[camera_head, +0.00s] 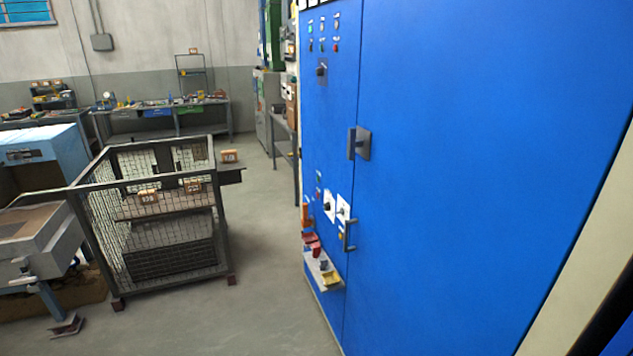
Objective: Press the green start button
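A tall blue cabinet (460,170) fills the right half of the view. Its narrow left face carries small coloured buttons or lamps (323,35) near the top, some greenish and one red (336,48). A dark rotary switch (321,69) sits below them. Lower down are two white plates with dark knobs (328,206) and small coloured controls beside them. The parts are too small to tell which one is the green start button. Neither of my grippers is in view.
Two handles (362,143) (349,235) stick out from the cabinet. A small shelf (331,284) with coloured bins juts out low on it. A wire mesh cart (223,235) stands left, a workbench (165,110) behind. The floor (260,300) between cart and cabinet is clear.

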